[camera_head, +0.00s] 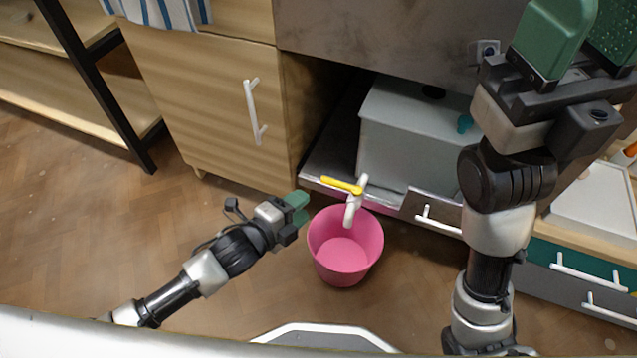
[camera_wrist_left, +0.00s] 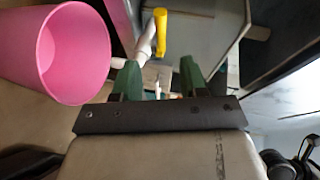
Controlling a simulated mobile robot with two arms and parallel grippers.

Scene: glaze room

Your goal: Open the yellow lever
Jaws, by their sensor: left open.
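The yellow lever (camera_head: 342,186) sits on top of a white tap (camera_head: 354,203) on the front of a grey box, pointing left. My left gripper (camera_head: 301,207) is to the lever's left and a little below it in the head view, apart from it. In the left wrist view the lever (camera_wrist_left: 161,32) shows beyond the gap between the two green fingers of my open, empty left gripper (camera_wrist_left: 160,78). The white tap (camera_wrist_left: 145,42) is beside it. My right gripper (camera_head: 585,45) is raised at the upper right, its green fingers apart, far from the lever.
A pink bucket (camera_head: 345,262) stands on the floor under the tap, close to my left gripper. The grey box (camera_head: 408,135) rests on a low shelf. A wooden cabinet (camera_head: 205,95) with a white handle is at left. Drawers (camera_head: 585,268) are at right. Floor at left is clear.

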